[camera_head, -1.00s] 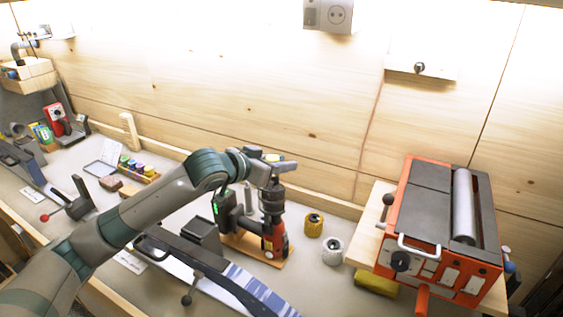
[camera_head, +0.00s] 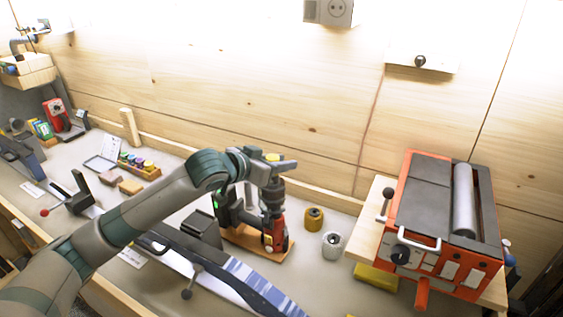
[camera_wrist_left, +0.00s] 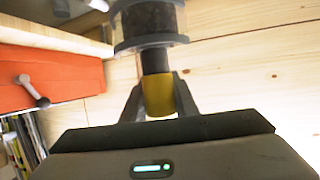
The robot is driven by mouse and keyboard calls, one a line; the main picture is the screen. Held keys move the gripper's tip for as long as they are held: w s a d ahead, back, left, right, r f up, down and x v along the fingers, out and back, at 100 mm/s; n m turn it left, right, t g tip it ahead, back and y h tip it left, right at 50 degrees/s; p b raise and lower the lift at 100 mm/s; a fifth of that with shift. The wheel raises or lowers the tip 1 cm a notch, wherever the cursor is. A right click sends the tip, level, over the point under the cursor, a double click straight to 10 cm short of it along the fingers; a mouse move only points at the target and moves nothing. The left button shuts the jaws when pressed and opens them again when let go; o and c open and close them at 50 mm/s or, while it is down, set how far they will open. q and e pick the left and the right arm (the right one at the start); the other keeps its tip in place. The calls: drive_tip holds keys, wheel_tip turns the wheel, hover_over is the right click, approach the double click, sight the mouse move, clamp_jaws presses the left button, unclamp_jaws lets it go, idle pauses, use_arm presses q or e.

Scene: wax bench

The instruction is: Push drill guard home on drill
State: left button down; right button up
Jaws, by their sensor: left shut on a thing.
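My left gripper (camera_head: 279,163) is above the upright drill, which has a dark upper part and a red-and-black body (camera_head: 275,233) and stands on a wooden board. In the left wrist view, the gripper (camera_wrist_left: 160,100) is shut on a yellow cylindrical piece (camera_wrist_left: 158,96). A dark shaft joins it to a clear, flanged sleeve around a dark core (camera_wrist_left: 150,20); this sleeve looks like the drill guard. The held piece is in line with the drill. I cannot tell how far the guard sits on the drill. My right gripper is not in view.
A brass-coloured knurled piece (camera_head: 313,218) and a white one (camera_head: 332,245) stand right of the drill. A large orange machine with a roller (camera_head: 440,225) fills the right side.

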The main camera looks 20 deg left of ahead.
use_arm(q)
drive_tip(key=shift+f, duration=0.1)
drive_tip(key=c, duration=1.5)
unclamp_jaws()
drive_tip(key=shift+o, duration=1)
drive_tip(key=shift+s, duration=0.1)
